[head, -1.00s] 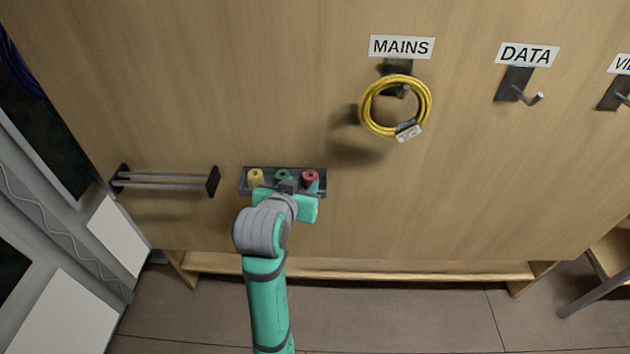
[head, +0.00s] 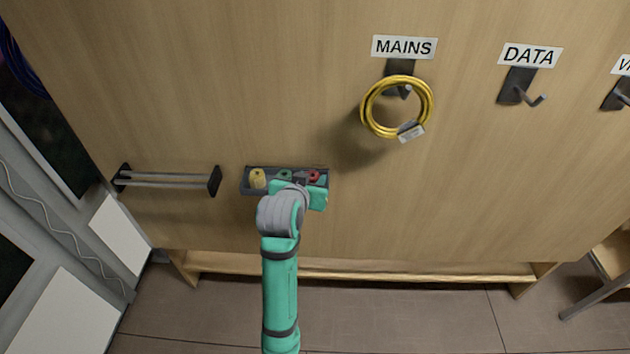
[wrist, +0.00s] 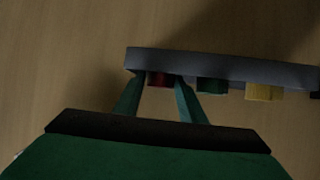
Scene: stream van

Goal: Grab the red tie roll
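The red tie roll (head: 314,175) stands at the right end of a small dark tray on the wooden panel. In the wrist view the red roll (wrist: 158,78) shows between the two fingertips of my gripper (wrist: 159,82). The fingers are apart, one on each side of the roll, with a narrow gap visible. In the head view my gripper (head: 303,186) is at the tray's front right and partly covers the red roll. The roll's lower part is hidden.
The tray (head: 246,187) also holds a green roll (head: 285,175) and a yellow roll (head: 258,178) to the left. A two-rail rack (head: 168,180) is further left. A yellow cable coil (head: 367,107) hangs under the MAINS sign, up and right. An empty hook (head: 518,88) is beyond.

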